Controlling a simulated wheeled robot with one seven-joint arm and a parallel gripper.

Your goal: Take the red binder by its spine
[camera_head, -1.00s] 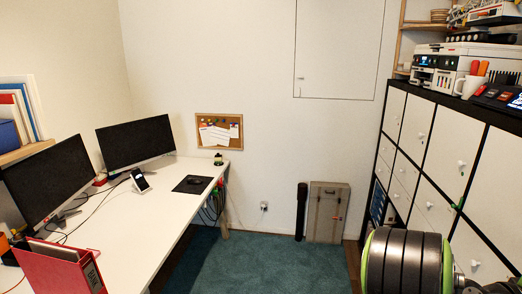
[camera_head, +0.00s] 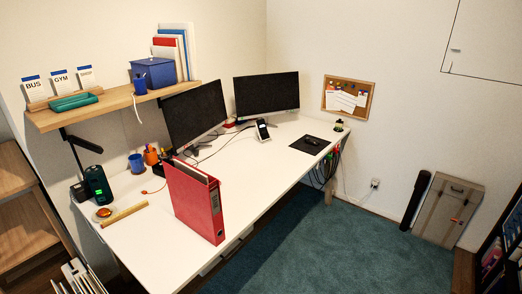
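A red binder (camera_head: 191,207) stands upright on the white desk (camera_head: 142,252), in the left half of the head view. Its spine (camera_head: 216,211), with a pale label, faces the front right near the desk's front edge. The binder stands apart from the monitors behind it. My gripper is not in view.
Two monitors (camera_head: 196,113) (camera_head: 266,95) stand at the desk's back. A wooden shelf (camera_head: 120,107) above holds a blue box (camera_head: 153,72) and books. Teal carpet (camera_head: 300,225) is free before the desk.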

